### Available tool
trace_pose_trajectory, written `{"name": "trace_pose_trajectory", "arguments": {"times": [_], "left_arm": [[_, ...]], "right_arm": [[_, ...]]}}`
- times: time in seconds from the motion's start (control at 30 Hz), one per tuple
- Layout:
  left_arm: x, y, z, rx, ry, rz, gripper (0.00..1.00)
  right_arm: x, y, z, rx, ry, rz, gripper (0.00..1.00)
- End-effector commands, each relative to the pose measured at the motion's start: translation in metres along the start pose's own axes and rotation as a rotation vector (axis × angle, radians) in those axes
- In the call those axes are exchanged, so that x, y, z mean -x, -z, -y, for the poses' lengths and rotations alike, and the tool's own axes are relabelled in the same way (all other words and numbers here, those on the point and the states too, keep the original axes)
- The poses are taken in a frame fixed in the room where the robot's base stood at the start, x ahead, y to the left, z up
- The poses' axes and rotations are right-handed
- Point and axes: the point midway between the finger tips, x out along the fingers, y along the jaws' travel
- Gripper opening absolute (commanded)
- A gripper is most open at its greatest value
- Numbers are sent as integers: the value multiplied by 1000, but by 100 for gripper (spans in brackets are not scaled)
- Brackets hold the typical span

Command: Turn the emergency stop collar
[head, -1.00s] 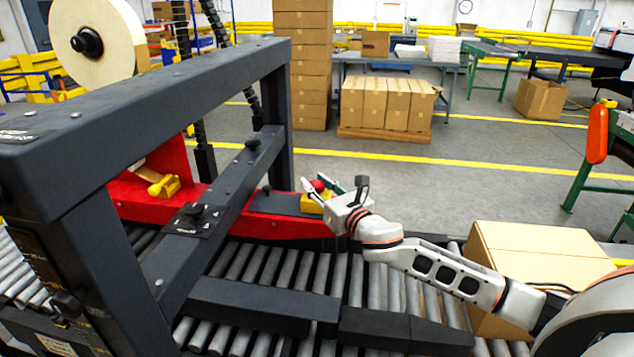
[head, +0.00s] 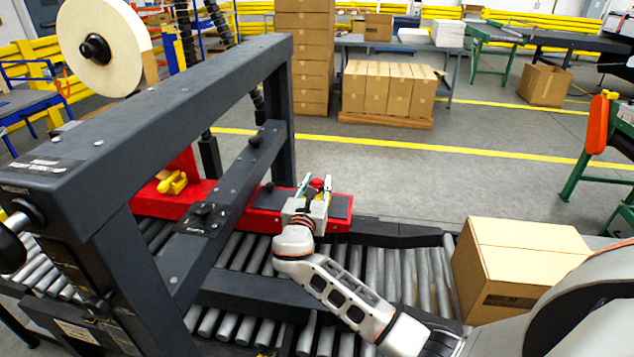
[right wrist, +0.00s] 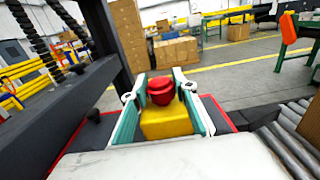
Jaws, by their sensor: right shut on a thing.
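The emergency stop has a red round collar (right wrist: 160,92) on a yellow box (right wrist: 166,122). In the head view the red collar (head: 317,183) shows small, on the red rail of the machine. My right gripper (head: 316,182) has come over it from the front. In the right wrist view my right gripper (right wrist: 161,80) has one finger on each side of the collar and is shut on it. The palm side of the gripper hides the near part of the yellow box. My left gripper is not in view.
A dark frame (head: 200,100) stands left of my right arm. Rollers (head: 400,280) run below it. A closed cardboard box (head: 520,262) sits on the right.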

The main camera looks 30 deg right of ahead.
Motion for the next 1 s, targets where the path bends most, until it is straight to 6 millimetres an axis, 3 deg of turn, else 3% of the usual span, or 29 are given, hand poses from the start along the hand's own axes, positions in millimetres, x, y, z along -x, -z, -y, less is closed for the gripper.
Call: {"name": "trace_pose_trajectory", "arguments": {"times": [0.67, 0.7, 0.77, 1.0], "left_arm": [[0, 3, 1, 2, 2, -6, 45], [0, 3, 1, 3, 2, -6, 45], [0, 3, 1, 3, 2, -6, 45], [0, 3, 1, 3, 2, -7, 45]], "right_arm": [[-1, -1, 0, -2, 68, 1, 6], [-1, -1, 0, -2, 68, 1, 33], [-1, -1, 0, -2, 67, 1, 45], [0, 0, 0, -1, 67, 1, 45]]}}
